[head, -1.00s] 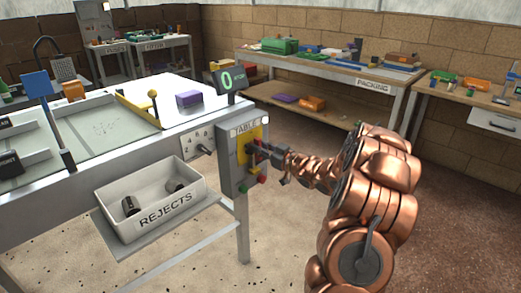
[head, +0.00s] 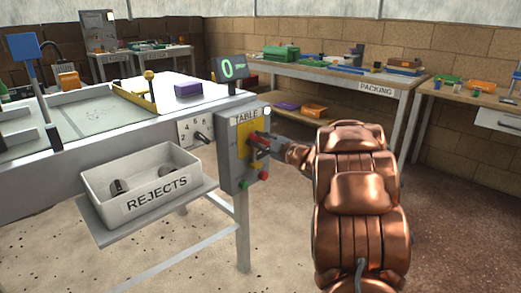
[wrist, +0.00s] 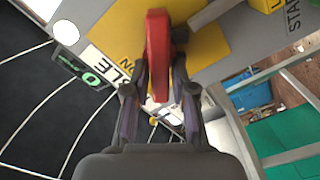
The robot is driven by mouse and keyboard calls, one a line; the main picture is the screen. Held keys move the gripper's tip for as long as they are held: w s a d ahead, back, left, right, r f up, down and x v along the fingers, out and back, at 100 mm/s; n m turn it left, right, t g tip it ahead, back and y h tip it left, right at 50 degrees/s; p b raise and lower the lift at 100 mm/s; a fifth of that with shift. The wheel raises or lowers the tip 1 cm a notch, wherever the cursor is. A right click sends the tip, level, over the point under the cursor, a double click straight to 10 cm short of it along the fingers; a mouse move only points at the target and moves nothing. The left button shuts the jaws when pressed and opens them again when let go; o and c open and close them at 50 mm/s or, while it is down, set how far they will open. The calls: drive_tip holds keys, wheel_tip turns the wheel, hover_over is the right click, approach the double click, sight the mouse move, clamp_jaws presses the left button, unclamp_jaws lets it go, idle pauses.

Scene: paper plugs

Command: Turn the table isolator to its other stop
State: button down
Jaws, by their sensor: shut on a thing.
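The table isolator is a red handle (head: 259,150) on a yellow plate (head: 243,134), on the front of a grey box (head: 228,155) labelled TABLE. In the wrist view the red handle (wrist: 158,45) stands between my fingers, over the yellow plate (wrist: 204,42). My gripper (wrist: 160,92) is shut on the handle, one finger on each side. In the head view my gripper (head: 271,145) reaches the box from the right. The lettering on the plate is partly hidden by the handle and fingers.
Green (head: 237,185) and red (head: 264,175) buttons sit below the isolator. A numbered selector (head: 195,133) is left of the box. A REJECTS tray (head: 150,197) with dark pieces stands at the lower left. A display (head: 230,69) reading 0 stands above. Floor right of the box is open.

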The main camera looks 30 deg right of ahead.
drive_tip(key=shift+a+f+n+b, duration=0.1)
drive_tip(key=shift+f+n+b, duration=0.1)
drive_tip(key=shift+n+b, duration=0.95)
drive_tip(key=shift+d+f+n+b, duration=0.1)
drive_tip(key=shift+f+n+b, duration=0.05)
drive_tip(key=shift+n+b, duration=1)
drive_tip(key=shift+a+f+n+b, duration=0.1)
drive_tip(key=shift+f+n+b, duration=0.1)
drive_tip(key=shift+n+b, duration=0.95)
drive_tip(key=shift+r, duration=0.1)
drive_tip(key=c, duration=1.1)
unclamp_jaws()
drive_tip(key=v, duration=1.2)
drive_tip(key=shift+r, duration=0.15)
